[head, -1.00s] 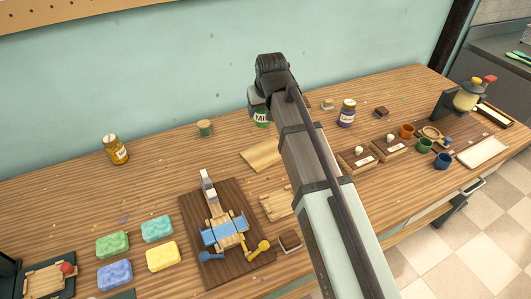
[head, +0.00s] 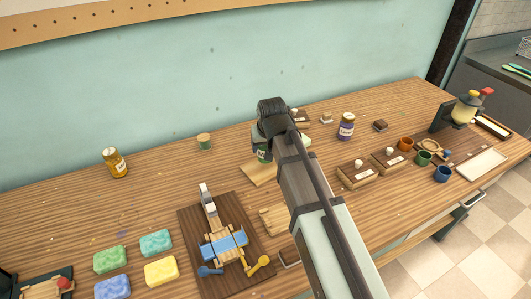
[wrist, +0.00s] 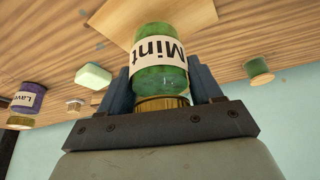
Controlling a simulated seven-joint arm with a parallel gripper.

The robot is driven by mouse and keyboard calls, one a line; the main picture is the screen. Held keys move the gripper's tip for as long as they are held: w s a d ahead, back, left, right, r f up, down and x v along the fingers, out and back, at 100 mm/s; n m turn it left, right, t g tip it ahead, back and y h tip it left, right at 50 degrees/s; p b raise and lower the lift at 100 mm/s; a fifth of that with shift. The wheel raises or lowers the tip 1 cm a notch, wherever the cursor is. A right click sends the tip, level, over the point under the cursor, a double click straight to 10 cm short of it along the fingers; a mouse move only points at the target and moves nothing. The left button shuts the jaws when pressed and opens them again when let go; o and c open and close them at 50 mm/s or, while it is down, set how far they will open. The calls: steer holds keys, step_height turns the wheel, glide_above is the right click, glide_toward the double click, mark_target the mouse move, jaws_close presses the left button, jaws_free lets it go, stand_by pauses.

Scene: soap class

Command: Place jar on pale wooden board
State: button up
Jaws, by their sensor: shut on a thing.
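The jar is a green one with a "Mint" label and a gold lid. In the wrist view the jar (wrist: 158,75) sits between the two fingers of my gripper (wrist: 163,88), which is shut on it. In the head view the jar (head: 262,153) shows only in part, mostly hidden behind my gripper (head: 268,140). The pale wooden board (head: 259,174) lies on the table just left of and below the jar in the head view. In the wrist view the board (wrist: 195,14) shows behind the jar's far end. I cannot tell whether the jar touches the board.
A dark board with a wooden device (head: 223,240) and several coloured soaps (head: 157,242) are in front. Wall behind.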

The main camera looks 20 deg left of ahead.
steer(key=shift+f, duration=1.65)
steer(key=o, duration=1.3)
steer(key=shift+f, duration=0.15)
steer(key=v, duration=1.2)
